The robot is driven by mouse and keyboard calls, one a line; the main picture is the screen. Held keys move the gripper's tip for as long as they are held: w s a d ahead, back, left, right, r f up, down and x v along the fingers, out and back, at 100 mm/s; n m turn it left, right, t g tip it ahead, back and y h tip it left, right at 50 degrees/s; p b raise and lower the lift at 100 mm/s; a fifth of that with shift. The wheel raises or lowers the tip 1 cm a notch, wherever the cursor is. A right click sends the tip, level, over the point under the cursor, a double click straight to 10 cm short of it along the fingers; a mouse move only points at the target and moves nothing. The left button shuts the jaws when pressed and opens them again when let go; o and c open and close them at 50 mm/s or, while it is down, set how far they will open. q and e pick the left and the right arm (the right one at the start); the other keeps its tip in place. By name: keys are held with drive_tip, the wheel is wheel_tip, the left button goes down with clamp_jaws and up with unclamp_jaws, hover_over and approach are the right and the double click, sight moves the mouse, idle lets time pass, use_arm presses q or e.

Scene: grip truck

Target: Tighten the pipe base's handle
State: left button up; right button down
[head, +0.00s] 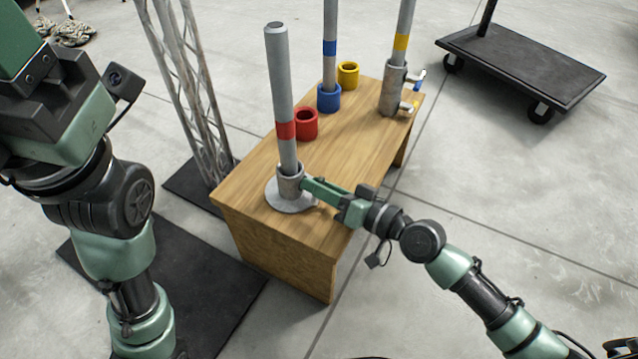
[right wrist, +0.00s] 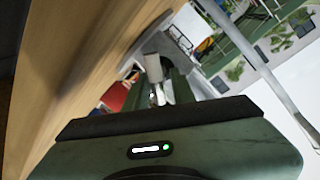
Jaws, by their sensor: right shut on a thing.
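The pipe base (head: 290,198) is a grey round plate with a short socket, at the near left end of the wooden table. A grey pipe with a red band (head: 281,85) stands in it, leaning slightly. My right gripper (head: 308,186) reaches in from the right and is shut on the base's handle beside the socket. The handle is hidden in the head view. In the right wrist view a metal part, seemingly the handle (right wrist: 157,88), shows between the fingers. My left gripper (head: 25,45) is at the top left edge, with its fingertips out of frame.
Red (head: 306,124), blue (head: 329,98) and yellow (head: 348,75) rings are on the wooden table (head: 340,150). A clamp base (head: 393,90) holds a yellow-banded pipe. A truss stands left; a black cart (head: 520,65) stands right.

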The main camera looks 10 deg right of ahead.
drive_tip(key=shift+s+a+r, duration=0.1)
drive_tip(key=shift+a, duration=0.05)
drive_tip(key=c, duration=1.2)
unclamp_jaws()
drive_tip(key=shift+c, duration=0.2)
drive_tip(key=shift+s+d, duration=0.15)
drive_tip(key=shift+d, duration=0.15)
drive_tip(key=v, duration=0.6)
drive_tip(key=shift+s+b, duration=0.1)
drive_tip(key=shift+b, duration=0.3)
drive_tip(key=shift+s+d, duration=0.35)
